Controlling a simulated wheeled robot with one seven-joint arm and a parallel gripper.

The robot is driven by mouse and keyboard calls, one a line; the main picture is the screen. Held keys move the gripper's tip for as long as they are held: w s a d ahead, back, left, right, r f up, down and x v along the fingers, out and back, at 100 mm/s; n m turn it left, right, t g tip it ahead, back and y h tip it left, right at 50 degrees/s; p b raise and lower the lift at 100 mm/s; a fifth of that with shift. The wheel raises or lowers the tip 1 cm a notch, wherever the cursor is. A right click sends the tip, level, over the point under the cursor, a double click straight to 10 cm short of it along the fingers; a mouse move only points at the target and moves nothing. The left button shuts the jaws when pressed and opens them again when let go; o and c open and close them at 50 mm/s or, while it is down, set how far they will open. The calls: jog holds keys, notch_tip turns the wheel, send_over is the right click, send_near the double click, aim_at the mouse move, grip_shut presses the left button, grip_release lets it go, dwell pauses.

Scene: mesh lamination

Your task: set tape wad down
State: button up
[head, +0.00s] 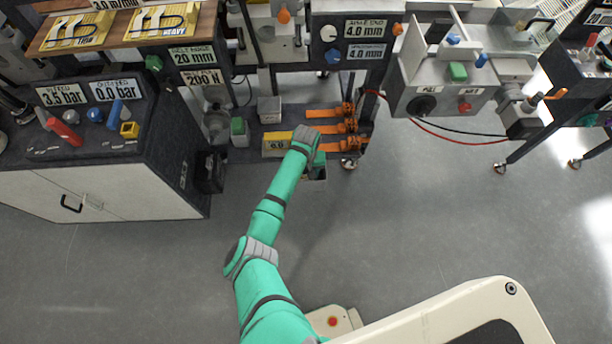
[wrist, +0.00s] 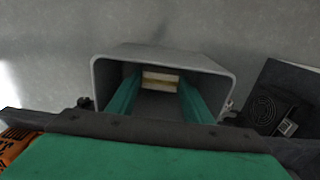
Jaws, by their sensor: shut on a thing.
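My gripper (wrist: 160,92) reaches down into a grey open-topped bin (wrist: 225,66) in the wrist view. Its two green fingers are shut on the tape wad (wrist: 160,79), a small cream and brown block seen between the fingertips inside the bin. I cannot tell whether the wad touches the bin floor. In the head view the bin (head: 320,173) shows partly beside the end of my green arm, at the front of the bench. The wad and the fingertips are hidden there.
A dark console (head: 80,120) is at the left. Open grey floor (head: 420,220) lies to the right.

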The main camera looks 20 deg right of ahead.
jog(key=shift+w+f, duration=0.1)
jog(key=shift+f, duration=0.35)
jog(key=shift+d, duration=0.1)
jog(key=shift+f, duration=0.15)
jog(key=o, duration=1.1)
jog(key=shift+a, duration=0.2)
